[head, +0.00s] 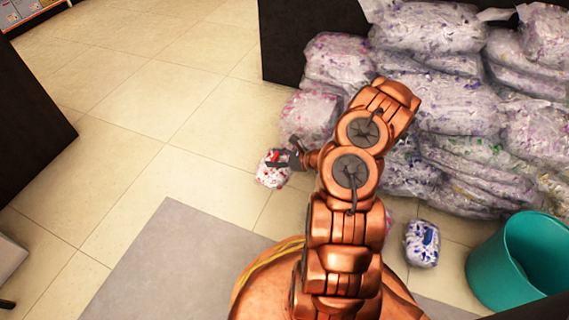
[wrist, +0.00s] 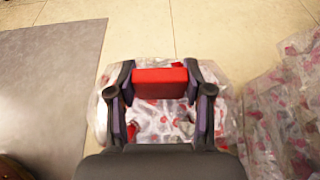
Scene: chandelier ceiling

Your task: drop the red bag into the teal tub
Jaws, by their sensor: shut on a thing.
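The red bag (head: 272,172) is a small clear bag with red bits and a solid red block on top. It is at or just above the tiled floor, left of my arm; I cannot tell whether it touches the floor. It fills the middle of the wrist view (wrist: 160,112). My gripper (head: 290,160) is shut on it, with the red block between its fingers in the wrist view (wrist: 159,78). The teal tub (head: 483,262) stands at the lower right of the head view, cut off by the edge. Its visible inside looks empty.
A large pile of clear bags (head: 440,85) fills the upper right. A small bag with blue bits (head: 421,243) lies left of the tub. A grey mat (head: 170,255) lies lower left. Dark panels (head: 30,125) stand at left and top. Tiled floor (head: 170,75) is clear.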

